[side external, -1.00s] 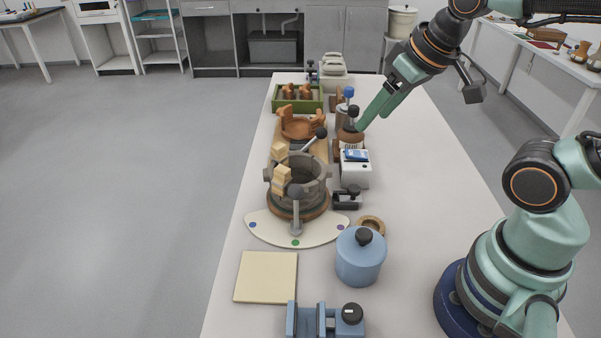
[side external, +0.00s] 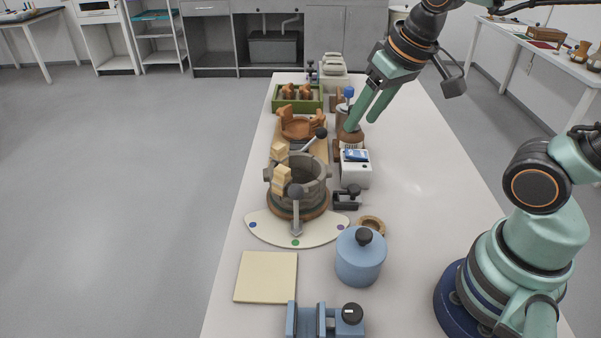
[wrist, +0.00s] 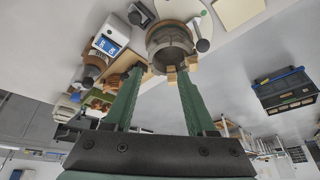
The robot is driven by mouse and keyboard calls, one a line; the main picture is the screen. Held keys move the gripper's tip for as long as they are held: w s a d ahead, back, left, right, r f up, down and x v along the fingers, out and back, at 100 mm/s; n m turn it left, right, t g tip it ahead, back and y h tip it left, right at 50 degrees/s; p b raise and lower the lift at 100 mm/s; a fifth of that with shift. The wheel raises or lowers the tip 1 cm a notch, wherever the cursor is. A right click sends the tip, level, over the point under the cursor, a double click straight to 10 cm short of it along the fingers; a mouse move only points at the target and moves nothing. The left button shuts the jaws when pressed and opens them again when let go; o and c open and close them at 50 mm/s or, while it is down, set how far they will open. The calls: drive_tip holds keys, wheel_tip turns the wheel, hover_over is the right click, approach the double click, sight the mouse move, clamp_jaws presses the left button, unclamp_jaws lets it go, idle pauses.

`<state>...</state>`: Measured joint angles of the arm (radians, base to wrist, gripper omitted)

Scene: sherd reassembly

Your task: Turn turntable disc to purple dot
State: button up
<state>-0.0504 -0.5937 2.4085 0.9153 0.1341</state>
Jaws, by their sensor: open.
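The turntable disc (side external: 298,211) is a brown round base under a grey ring-shaped pot (side external: 303,178) with wooden clips on its left side. A grey knobbed lever (side external: 296,208) at its near side points toward the green dot (side external: 295,242). The white fan-shaped plate (side external: 270,231) also carries a blue dot (side external: 253,225) at left and the purple dot (side external: 340,227) at right. My gripper (side external: 361,124) is open and empty, above and beyond the turntable to the right. In the wrist view the grey pot (wrist: 168,38) shows beyond my spread fingertips (wrist: 159,70).
A blue lidded jar (side external: 360,257) stands near the plate. A terracotta vessel (side external: 302,124) and green tray (side external: 297,104) lie beyond.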

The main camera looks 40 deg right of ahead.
sight(296, 186)
drive_tip(key=w+a+f+m+g, duration=0.1)
drive_tip(key=w+a+f, duration=0.1)
drive_tip(key=a+f, duration=0.1)
drive_tip(key=w+a+f+m+g, duration=0.2)
drive_tip(key=a+f, duration=0.1)
drive_tip(key=w+a+f+m+g, duration=0.1)
drive_tip(key=w+a+f, duration=0.1)
drive_tip(key=a+f, duration=0.1)
drive_tip(key=shift+w+a+f+m+g, duration=0.1)
drive_tip(key=shift+w+a+m+g, duration=0.1)
drive_tip(key=shift+a+m+g, duration=0.25)
drive_tip(key=shift+f, duration=3.05)
drive_tip(key=shift+s+d+n, duration=1.25)
drive_tip(key=shift+d+n, duration=0.9)
drive_tip(key=shift+d, duration=1.85)
wheel_tip(296, 186, up, 5)
drive_tip(key=shift+r, duration=0.2)
drive_tip(key=shift+r, duration=0.1)
